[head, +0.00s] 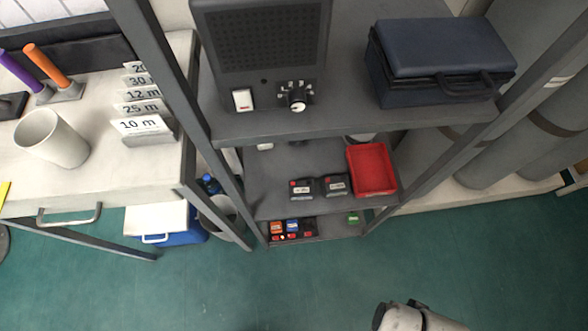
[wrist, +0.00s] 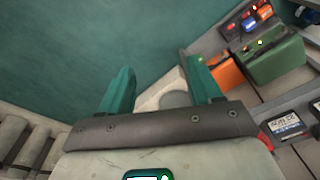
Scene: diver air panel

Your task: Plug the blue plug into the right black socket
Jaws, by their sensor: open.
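In the head view, a small blue block (head: 292,226), perhaps the blue plug, sits on the lowest shelf between an orange block (head: 276,227) and a dark one (head: 309,226). Two black boxes with pale labels, a left one (head: 301,188) and a right one (head: 336,185), stand on the shelf above. I cannot tell for sure which parts are the black sockets. My gripper (wrist: 159,65) is open in the wrist view, its two teal fingers wide apart with nothing between them. It is well away from the blue block.
A red tray (head: 371,170) lies right of the black boxes. A dark blue case (head: 437,62) and a grey speaker unit (head: 262,45) stand on the top shelf. A green box (wrist: 270,58) shows in the wrist view.

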